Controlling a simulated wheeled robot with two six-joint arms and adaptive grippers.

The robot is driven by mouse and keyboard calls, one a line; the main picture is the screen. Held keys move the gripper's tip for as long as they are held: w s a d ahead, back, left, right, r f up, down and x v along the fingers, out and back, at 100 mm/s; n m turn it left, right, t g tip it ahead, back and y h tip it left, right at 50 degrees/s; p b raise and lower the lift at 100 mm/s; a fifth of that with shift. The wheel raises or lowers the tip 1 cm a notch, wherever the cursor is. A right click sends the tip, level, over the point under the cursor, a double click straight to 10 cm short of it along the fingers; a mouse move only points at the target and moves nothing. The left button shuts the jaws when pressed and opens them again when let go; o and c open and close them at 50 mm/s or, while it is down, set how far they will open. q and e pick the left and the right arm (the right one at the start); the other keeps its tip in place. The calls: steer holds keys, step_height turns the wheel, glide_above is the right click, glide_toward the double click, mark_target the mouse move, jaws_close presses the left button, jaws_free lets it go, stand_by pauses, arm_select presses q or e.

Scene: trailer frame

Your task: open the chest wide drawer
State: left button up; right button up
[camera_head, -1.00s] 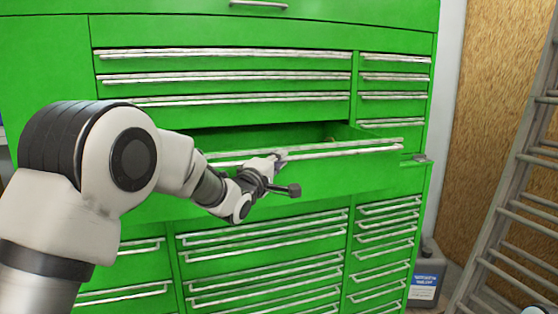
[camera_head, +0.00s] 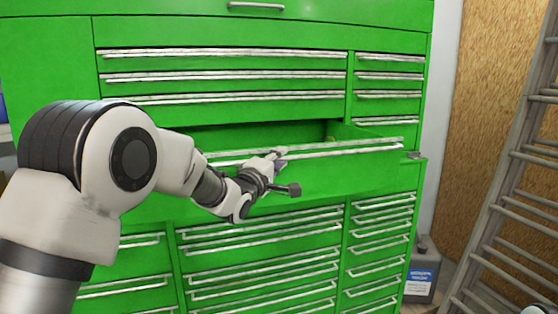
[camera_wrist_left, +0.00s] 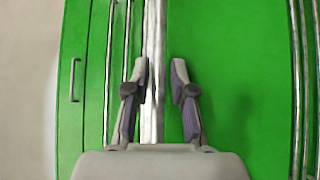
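The green chest (camera_head: 225,28) fills most of the head view. Its wide drawer (camera_head: 345,174) is pulled part way out, with its dark inside showing above the front. My left gripper (camera_head: 280,155) is at the long metal handle (camera_head: 345,150) of this drawer. In the left wrist view, the gripper (camera_wrist_left: 160,72) has its fingers apart, one on each side of the handle bar (camera_wrist_left: 154,30). The bar lies close to the left finger, with a small gap to the right one.
Closed drawers with metal handles lie above, below and to the right of the open one. A ladder (camera_head: 505,190) leans at the right before a wooden board (camera_head: 485,100). A grey canister (camera_head: 422,272) stands on the floor beside the chest.

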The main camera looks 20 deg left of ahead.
arm_select(q)
steer(key=v, duration=1.2)
